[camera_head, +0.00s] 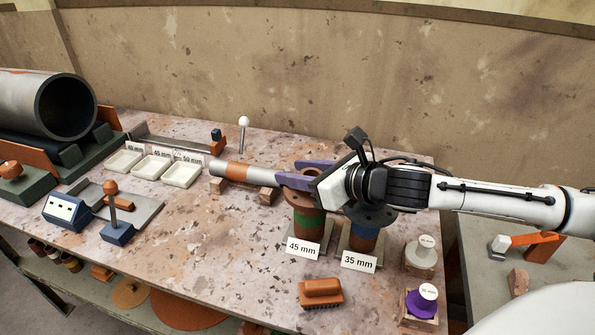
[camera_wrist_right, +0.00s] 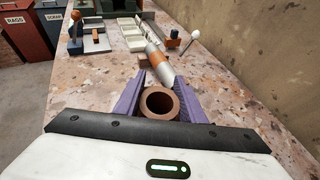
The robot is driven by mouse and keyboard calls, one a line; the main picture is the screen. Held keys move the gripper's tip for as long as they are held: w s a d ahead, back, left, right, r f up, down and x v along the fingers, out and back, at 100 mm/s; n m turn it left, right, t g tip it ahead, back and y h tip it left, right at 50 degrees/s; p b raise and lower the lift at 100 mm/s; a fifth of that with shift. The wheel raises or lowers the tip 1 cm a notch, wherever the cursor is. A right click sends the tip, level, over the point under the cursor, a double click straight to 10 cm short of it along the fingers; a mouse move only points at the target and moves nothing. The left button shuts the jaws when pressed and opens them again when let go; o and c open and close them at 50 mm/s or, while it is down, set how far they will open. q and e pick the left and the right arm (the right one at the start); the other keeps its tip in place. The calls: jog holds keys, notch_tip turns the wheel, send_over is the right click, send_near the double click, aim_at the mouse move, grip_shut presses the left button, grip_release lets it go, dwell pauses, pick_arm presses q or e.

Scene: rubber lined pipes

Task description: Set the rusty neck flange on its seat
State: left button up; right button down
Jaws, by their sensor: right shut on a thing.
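The rusty neck flange shows as a brown round neck with an open bore (camera_wrist_right: 159,103) in the right wrist view, between the two purple fingers of my right gripper (camera_wrist_right: 158,92). In the head view my right gripper (camera_head: 303,173) is shut on it at the green-banded stand (camera_head: 306,223) labelled 45 mm. The gripper hides much of the flange there. I cannot tell whether it is seated or just being held at the stand. My left gripper is out of view.
A grey pipe with an orange band (camera_head: 236,170) lies on wooden blocks left of the gripper. Three white trays (camera_head: 152,167) stand further left. An orange brush (camera_head: 321,292) and white and purple plugs (camera_head: 422,300) lie in front. A white-knobbed rod (camera_head: 244,122) stands behind.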

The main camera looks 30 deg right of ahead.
jog(key=shift+f, duration=0.3)
jog(key=c, duration=1.1)
grip_release()
jog(key=shift+f, duration=0.15)
